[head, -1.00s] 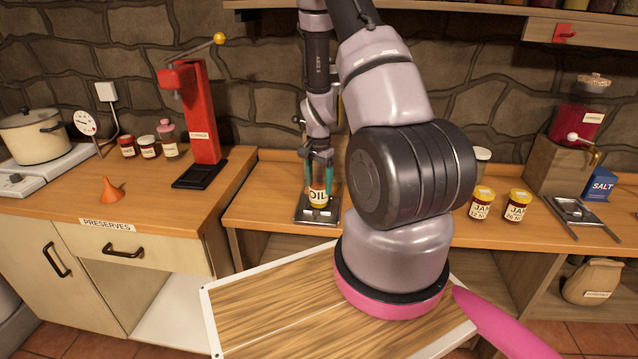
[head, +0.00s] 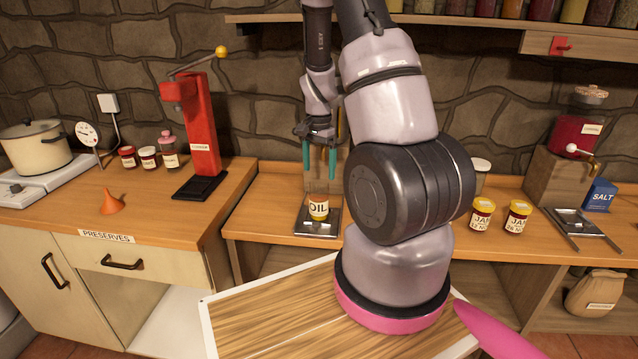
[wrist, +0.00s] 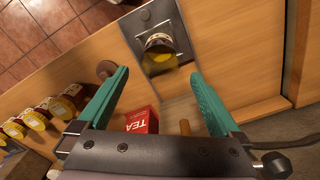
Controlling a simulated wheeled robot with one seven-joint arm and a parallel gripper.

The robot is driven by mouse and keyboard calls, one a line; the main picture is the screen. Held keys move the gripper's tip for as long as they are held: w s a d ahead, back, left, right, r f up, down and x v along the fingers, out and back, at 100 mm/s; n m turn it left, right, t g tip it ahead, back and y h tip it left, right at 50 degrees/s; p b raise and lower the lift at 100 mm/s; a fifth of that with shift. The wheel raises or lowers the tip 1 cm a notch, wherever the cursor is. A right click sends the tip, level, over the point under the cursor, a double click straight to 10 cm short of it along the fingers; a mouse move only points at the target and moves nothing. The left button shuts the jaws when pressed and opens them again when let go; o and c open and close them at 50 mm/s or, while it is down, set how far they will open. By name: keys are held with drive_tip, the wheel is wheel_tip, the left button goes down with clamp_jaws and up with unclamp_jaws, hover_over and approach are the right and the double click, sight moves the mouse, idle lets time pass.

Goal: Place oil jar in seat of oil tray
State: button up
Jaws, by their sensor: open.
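The oil jar (head: 318,208) is a small jar with a white OIL label and yellow contents. It stands upright on the grey metal oil tray (head: 301,226) on the lower wooden counter. In the wrist view the jar (wrist: 159,43) sits on the tray (wrist: 174,22), ahead of the fingers and apart from them. Whether the jar is fully down in the seat cannot be told. My gripper (head: 320,177), with teal fingers, is open and empty above the jar. It also shows open in the wrist view (wrist: 160,82).
A red TEA box (wrist: 142,121) and several jars stand near the gripper in the wrist view. Two jam jars (head: 481,212) stand to the right on the counter. A red press (head: 203,135) stands at the left, and a shelf (head: 400,20) runs above.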

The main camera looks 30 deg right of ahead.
drive_tip(key=s+a+r+n+t+y, duration=0.1)
drive_tip(key=s+a+r+n+t, duration=0.2)
drive_tip(key=r, duration=0.8)
drive_tip(key=s+a+r+n+t, duration=0.15)
drive_tip(key=a+r, duration=0.25)
drive_tip(key=r, duration=0.6)
drive_tip(key=s+a+r+n+t+y, duration=0.1)
drive_tip(key=s+a+r+n, duration=0.3)
drive_tip(key=s+r, duration=0.7)
drive_tip(key=s+a+t, duration=0.1)
drive_tip(key=s+a, duration=0.1)
drive_tip(key=s, duration=0.2)
drive_tip(key=shift+a+r+t, duration=0.2)
drive_tip(key=shift+r+t, duration=0.15)
drive_tip(key=shift+r, duration=0.05)
